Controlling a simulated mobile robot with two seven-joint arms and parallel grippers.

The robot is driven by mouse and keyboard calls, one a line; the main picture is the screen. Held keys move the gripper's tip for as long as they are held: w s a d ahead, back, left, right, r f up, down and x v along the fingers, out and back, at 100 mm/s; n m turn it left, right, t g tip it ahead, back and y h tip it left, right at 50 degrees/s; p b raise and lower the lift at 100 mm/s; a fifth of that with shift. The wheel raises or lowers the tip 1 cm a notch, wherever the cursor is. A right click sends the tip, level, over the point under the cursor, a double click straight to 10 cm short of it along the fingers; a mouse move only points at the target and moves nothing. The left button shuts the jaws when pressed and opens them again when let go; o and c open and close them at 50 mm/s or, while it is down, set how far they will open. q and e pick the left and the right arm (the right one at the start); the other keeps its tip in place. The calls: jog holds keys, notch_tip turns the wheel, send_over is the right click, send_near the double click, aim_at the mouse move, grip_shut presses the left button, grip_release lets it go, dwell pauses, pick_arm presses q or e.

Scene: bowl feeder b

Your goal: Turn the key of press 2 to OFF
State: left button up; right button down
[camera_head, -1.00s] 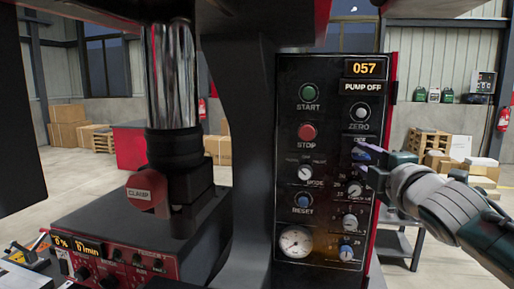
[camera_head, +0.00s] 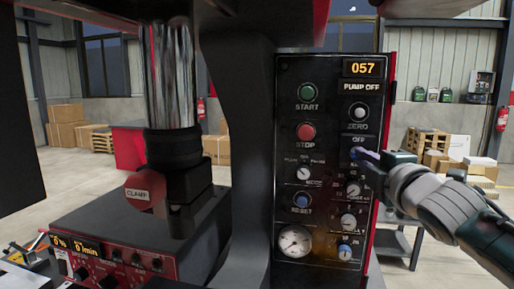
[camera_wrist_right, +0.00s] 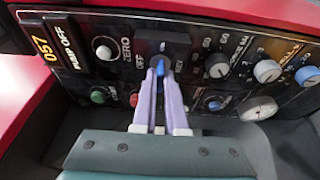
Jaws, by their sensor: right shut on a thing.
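The press panel (camera_head: 326,118) carries a blue key (camera_head: 354,153) in its right column, below the ZERO button. An OFF label stands just above the key. My right gripper (camera_head: 366,153) comes in from the right with its pale purple fingers at the key. In the right wrist view the fingers (camera_wrist_right: 160,98) are shut around the blue key (camera_wrist_right: 160,67), one on each side. There the OFF label lies to the left of the key. The fingers partly hide the key, and I cannot tell its exact setting. My left gripper is not in view.
The panel also has a green START button (camera_head: 307,91), a red STOP button (camera_head: 306,132), a white ZERO button (camera_head: 358,112), several knobs and a gauge (camera_head: 295,242). The display (camera_head: 364,68) reads 057, with PUMP OFF below. Red CLAMP knob (camera_head: 146,190) is at left.

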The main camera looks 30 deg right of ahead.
jog(key=shift+r+n+g+p, duration=0.15)
jog(key=shift+n+g+p, duration=0.55)
jog(key=shift+n+p, duration=1.55)
